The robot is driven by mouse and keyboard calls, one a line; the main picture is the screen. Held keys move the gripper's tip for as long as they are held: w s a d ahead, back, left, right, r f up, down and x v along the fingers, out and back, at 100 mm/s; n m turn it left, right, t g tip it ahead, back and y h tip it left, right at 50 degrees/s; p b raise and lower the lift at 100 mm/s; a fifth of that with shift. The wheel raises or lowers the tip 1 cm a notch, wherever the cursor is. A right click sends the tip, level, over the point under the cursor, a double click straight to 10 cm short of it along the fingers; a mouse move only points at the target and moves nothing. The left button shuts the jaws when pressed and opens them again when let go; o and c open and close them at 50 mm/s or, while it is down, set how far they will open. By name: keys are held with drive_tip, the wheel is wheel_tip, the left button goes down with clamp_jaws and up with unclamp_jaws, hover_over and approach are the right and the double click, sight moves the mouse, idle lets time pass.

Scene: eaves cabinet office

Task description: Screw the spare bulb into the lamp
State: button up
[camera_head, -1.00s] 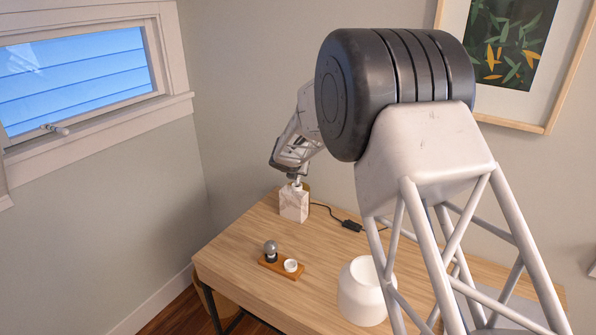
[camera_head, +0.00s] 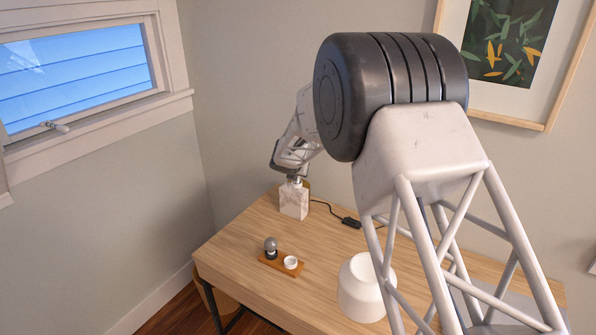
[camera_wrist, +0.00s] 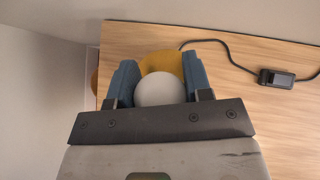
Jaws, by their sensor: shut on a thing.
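My gripper (camera_wrist: 160,88) is shut on a white round bulb (camera_wrist: 158,90), held between its two blue fingers in the wrist view. In the head view my gripper (camera_head: 293,176) is directly over the lamp's marbled block base (camera_head: 294,202), at the back left of the desk. The bulb's lower end and the socket are hidden, so I cannot tell how far the bulb sits in. A dark smoky bulb (camera_head: 271,246) stands upright on a small wooden tray (camera_head: 282,264) nearer the front edge.
A small white cup-like holder (camera_head: 291,262) sits on the same tray. A large white shade (camera_head: 362,290) stands on the desk to the right. A black cord with an inline switch (camera_head: 351,223) runs right from the lamp; the switch (camera_wrist: 277,78) also shows in the wrist view.

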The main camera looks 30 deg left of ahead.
drive_tip(key=shift+f, duration=0.3)
drive_tip(key=o, duration=0.8)
drive_tip(key=shift+o, duration=0.2)
drive_tip(key=v, duration=0.7)
drive_tip(key=shift+s+r, duration=0.25)
drive_tip(key=shift+s, duration=0.05)
drive_tip(key=shift+d, duration=0.15)
idle(0.5)
